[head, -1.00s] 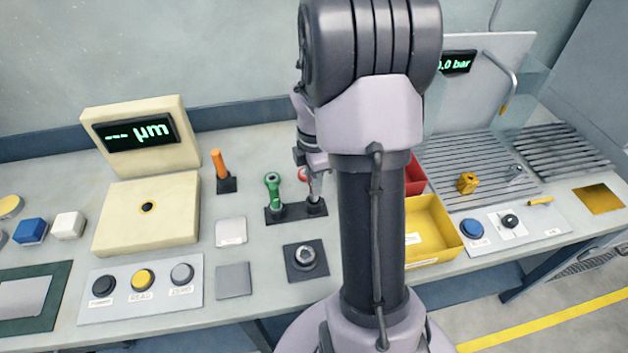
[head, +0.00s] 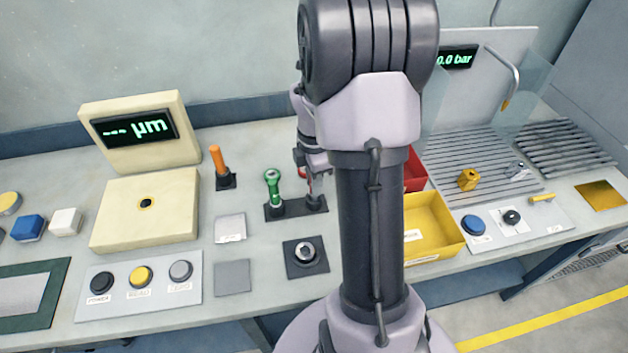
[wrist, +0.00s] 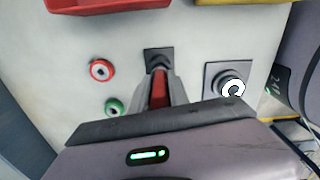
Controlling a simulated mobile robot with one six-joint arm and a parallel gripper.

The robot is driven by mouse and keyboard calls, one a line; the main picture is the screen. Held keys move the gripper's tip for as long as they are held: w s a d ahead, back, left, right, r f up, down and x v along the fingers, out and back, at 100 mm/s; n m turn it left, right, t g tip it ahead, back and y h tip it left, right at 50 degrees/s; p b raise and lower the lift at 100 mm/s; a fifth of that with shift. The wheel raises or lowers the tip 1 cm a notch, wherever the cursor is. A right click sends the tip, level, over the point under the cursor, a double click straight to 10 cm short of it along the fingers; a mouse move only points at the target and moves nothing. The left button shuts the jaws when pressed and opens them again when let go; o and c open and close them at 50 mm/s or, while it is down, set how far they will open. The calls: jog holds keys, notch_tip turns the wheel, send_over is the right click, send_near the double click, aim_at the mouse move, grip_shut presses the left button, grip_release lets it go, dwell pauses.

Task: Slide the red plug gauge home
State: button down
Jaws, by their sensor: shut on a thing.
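The red plug gauge (wrist: 160,90) shows as a red strip between the fingers of my gripper (wrist: 159,78) in the wrist view. My gripper is shut on it. In the head view my gripper (head: 315,188) stands over the right end of the dark rack (head: 291,210). The rack's far end (wrist: 158,56) shows just beyond the fingertips in the wrist view. The gauge's lower end is hidden, so I cannot tell how deep it sits. A green plug gauge (head: 276,197) stands upright at the rack's left end.
A red ring (wrist: 102,70) and a green ring (wrist: 115,107) lie beside the rack. A dark square fixture (head: 306,267) is in front. The orange-handled piece (head: 217,158) stands left. The yellow bin (head: 432,259) and red bin (head: 415,172) are right, partly behind my arm.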

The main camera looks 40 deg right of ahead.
jog(key=shift+f+b, duration=0.5)
jog(key=shift+f, duration=0.4)
jog(key=c, duration=1.2)
grip_release()
jog(key=shift+o, duration=0.2)
notch_tip(320, 180, up, 17)
jog(key=p, duration=0.6)
jog(key=shift+r+p, duration=0.2)
jog(key=shift+p, duration=0.15)
